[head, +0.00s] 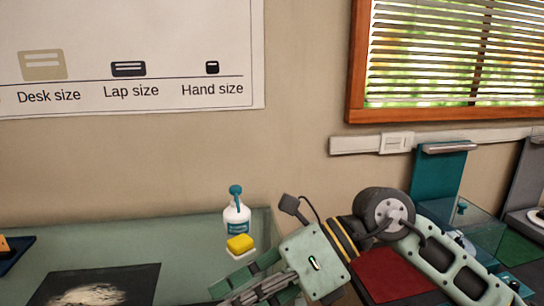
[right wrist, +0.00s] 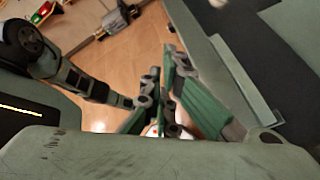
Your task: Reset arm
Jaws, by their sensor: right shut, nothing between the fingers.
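My right arm comes in from the right in the head view, bent at a dark round joint. Its gripper (head: 232,292) is low in the picture, in front of the bench and partly cut off by the bottom edge. In the right wrist view the green-padded fingers of this gripper (right wrist: 164,78) are close together, with nothing seen held between them. My left gripper does not show in the head view.
A white pump bottle (head: 237,217) and a yellow sponge (head: 240,243) on a white holder stand on the pale green bench (head: 190,236), just behind the right gripper. A dark mat (head: 120,278) lies left. A teal stand (head: 436,185) and red mat (head: 392,272) are right.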

